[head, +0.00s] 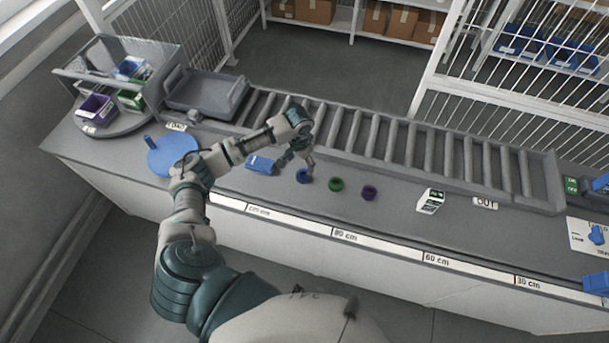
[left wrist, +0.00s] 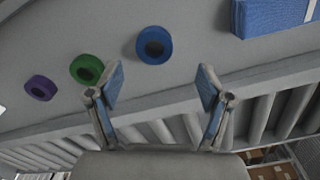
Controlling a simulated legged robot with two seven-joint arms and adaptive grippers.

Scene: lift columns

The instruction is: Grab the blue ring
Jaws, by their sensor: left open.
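The blue ring (head: 304,176) lies flat on the grey counter (head: 400,205), leftmost of a row of three rings. In the left wrist view the blue ring (left wrist: 154,45) lies beyond the fingertips, roughly between them in the picture, and nothing touches it. My left gripper (head: 300,165) is right by the ring in the head view, partly in front of the area behind it. In the left wrist view my left gripper (left wrist: 160,85) is open and empty. My right gripper is not in view.
A green ring (head: 336,184) and a purple ring (head: 369,192) lie to the right. A blue box (head: 261,165) is close on the left. A roller conveyor (head: 400,150) runs behind.

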